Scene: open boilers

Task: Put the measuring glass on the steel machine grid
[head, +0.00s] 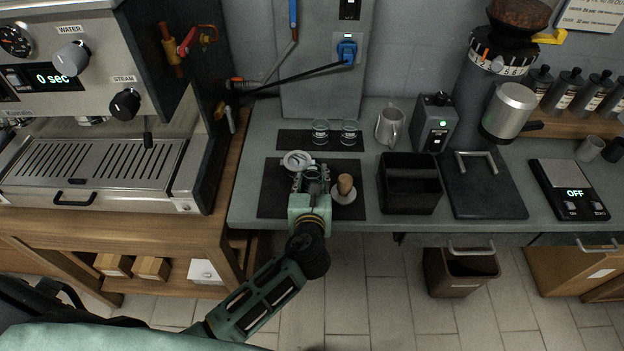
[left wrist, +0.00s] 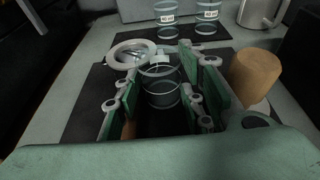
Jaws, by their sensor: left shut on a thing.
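My left gripper (head: 312,174) is over the dark mat on the counter, shut on a clear measuring glass (left wrist: 162,94). The glass is upright between the green finger pads in the left wrist view. In the head view the gripper mostly hides it. I cannot tell whether its base touches the mat. Two more labelled glasses stand behind on a smaller dark mat, one left (head: 320,132) and one right (head: 349,132); they also show at the top of the left wrist view. The steel machine grid (head: 95,166) is at the left, under the espresso machine, and looks empty. My right gripper is out of view.
A pale ring-shaped item (head: 297,159) and a wooden-handled tamper (head: 345,188) stand close beside the gripper. The machine's side panel (head: 185,60) rises between counter and grid. A black box (head: 408,184) and steel jug (head: 389,127) stand to the right.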

